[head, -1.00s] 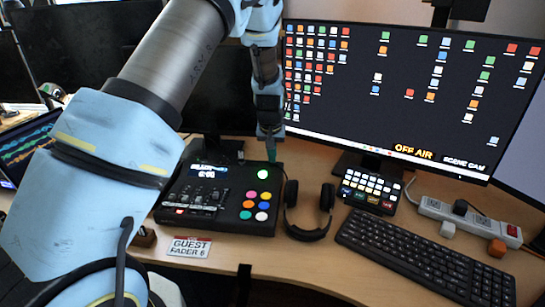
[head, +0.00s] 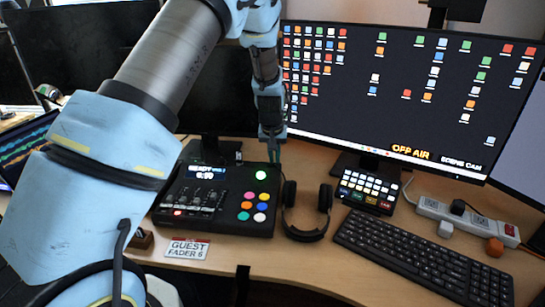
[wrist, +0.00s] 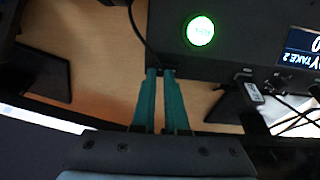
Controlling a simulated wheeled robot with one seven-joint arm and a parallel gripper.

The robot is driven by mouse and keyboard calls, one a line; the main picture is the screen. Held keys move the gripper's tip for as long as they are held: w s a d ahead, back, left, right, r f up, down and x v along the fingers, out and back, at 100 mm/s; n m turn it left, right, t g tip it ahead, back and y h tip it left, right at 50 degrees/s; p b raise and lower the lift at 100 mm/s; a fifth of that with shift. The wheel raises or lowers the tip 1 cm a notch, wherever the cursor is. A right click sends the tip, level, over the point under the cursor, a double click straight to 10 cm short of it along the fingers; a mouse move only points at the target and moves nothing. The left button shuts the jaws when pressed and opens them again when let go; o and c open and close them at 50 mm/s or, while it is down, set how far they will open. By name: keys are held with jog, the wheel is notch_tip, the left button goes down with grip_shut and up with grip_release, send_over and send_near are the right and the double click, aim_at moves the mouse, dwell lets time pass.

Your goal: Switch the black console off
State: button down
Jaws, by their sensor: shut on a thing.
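The black console (head: 232,219) lies on the desk, with faders, coloured buttons and a lit display (head: 208,172). The display reads READY, and TAKE 2 shows in the wrist view (wrist: 302,56). A round green button (head: 261,175) glows at its back right corner; it also shows in the wrist view (wrist: 200,31). My gripper (head: 274,160) points down at the console's back edge. In the wrist view its teal fingers (wrist: 160,72) are nearly together on a small dark part at that edge, beside a black cable. The fingertips mostly hide that part.
Headphones (head: 305,235) lie just right of the console, with a small keypad (head: 366,190) and a keyboard (head: 420,256) beyond. A large monitor (head: 400,95) reads OFF AIR. A GUEST FADER 6 card (head: 187,249) is in front. A plugged cable (wrist: 253,93) is at the back edge.

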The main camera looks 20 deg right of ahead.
jog(key=shift+s+f, duration=0.15)
jog(key=shift+s, duration=0.05)
notch_tip(320, 180, up, 5)
jog(key=p, duration=0.3)
jog(key=shift+w+p, duration=0.15)
jog(key=shift+p, duration=0.15)
jog(key=b+v, duration=0.3)
jog(key=v, duration=0.6)
jog(key=shift+a, duration=0.2)
jog(key=shift+s+r+y+p, duration=0.2)
jog(key=shift+r+y+p, duration=0.15)
jog(key=shift+p, duration=0.2)
jog(key=shift+f, duration=0.15)
